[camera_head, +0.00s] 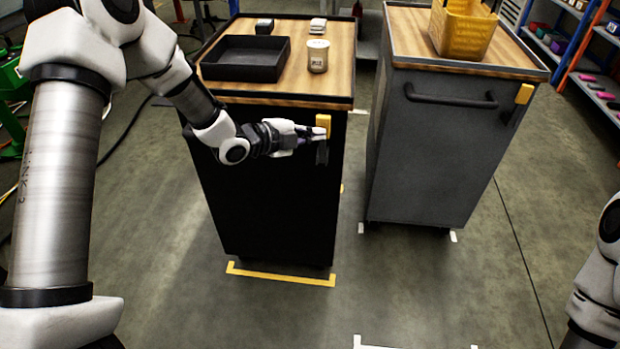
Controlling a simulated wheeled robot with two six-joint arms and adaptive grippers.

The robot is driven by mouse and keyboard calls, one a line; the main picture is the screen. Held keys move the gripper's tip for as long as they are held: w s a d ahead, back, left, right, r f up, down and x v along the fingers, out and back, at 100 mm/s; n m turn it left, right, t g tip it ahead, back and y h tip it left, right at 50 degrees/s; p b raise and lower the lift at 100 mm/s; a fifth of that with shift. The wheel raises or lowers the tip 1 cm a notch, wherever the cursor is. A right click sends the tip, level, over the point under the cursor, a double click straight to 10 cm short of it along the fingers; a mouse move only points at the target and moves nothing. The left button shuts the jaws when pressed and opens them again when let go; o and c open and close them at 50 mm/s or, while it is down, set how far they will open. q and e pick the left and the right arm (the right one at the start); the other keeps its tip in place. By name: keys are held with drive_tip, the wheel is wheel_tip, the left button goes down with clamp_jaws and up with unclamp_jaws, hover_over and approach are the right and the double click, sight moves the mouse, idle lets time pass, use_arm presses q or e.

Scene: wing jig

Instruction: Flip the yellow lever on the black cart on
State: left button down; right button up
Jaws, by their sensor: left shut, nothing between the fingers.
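The black cart (268,215) stands left of centre with a wooden top. Its yellow lever (323,121) is at the upper right of the front face, just under the top, and points up. A dark piece hangs just below it. My left gripper (318,134) is shut and empty, pointing right, with its fingertips at the lower part of the lever. I cannot tell whether they touch it. My right arm (597,300) shows at the lower right edge, but its gripper is out of view.
A black tray (246,73), a white cup (318,55) and small boxes sit on the black cart. A grey cart (430,150) with a handle, its own yellow lever (524,94) and a yellow basket (462,30) stands to the right. Shelves (585,60) are at the far right. The floor in front is clear.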

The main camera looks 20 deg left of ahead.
use_arm(q)
drive_tip(key=shift+a, duration=0.15)
drive_tip(key=v, duration=1.2)
